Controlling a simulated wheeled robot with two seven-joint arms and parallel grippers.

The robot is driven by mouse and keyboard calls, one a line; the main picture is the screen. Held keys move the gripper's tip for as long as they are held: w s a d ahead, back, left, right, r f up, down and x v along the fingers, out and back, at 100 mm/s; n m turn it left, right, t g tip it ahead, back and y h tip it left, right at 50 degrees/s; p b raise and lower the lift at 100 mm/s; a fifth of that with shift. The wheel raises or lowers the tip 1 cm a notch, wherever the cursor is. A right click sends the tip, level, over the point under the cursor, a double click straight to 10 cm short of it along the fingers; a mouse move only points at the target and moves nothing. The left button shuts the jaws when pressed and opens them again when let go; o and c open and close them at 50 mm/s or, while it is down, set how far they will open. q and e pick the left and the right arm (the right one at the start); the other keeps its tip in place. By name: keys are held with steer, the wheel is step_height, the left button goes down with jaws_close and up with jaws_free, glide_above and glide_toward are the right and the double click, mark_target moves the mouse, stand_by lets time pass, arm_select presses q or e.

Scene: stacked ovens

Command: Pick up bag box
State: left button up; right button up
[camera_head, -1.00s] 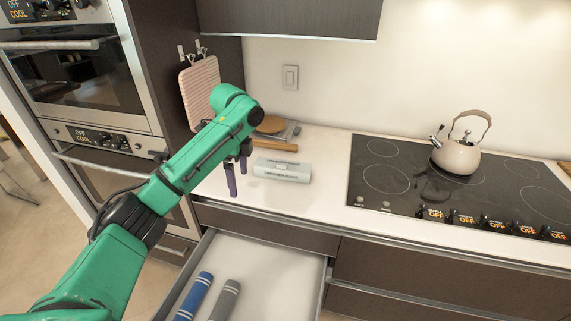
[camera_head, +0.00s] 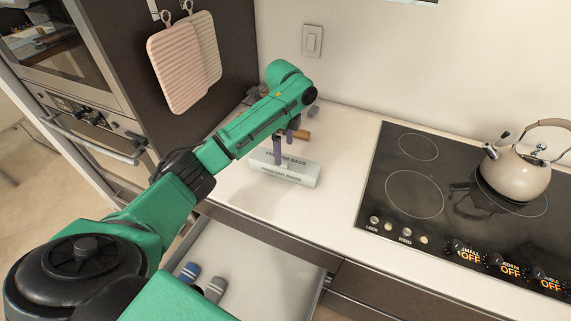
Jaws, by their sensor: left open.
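The bag box (camera_head: 285,172) is a pale grey, long box with dark lettering. It lies on the white counter behind the open drawer. My left gripper (camera_head: 279,155) has purple fingers that point down. In the picture it overlaps the upper middle of the box and hides part of the lettering. The jaws are open, and I cannot tell whether they touch the box. My right gripper is not in view.
The open drawer (camera_head: 228,258) below the counter holds a blue roll (camera_head: 189,271) and a grey roll (camera_head: 215,289). A black cooktop (camera_head: 405,185) with a kettle (camera_head: 518,172) stands at the right. A pink board (camera_head: 177,72) hangs at the left, and a wooden-handled item lies behind the gripper.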

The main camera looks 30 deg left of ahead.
mark_target(285, 160)
arm_select(q)
steer(key=f, duration=0.2)
steer(key=f+p, duration=0.1)
steer(key=f, duration=0.2)
steer(key=w+f+p, duration=0.1)
steer(key=f, duration=0.1)
steer(key=shift+a+f, duration=0.15)
steer(key=shift+f, duration=0.05)
steer(key=shift+s+f, duration=0.15)
steer(key=shift+f, duration=0.15)
steer(key=shift+s, duration=0.1)
steer(key=c, duration=1.4)
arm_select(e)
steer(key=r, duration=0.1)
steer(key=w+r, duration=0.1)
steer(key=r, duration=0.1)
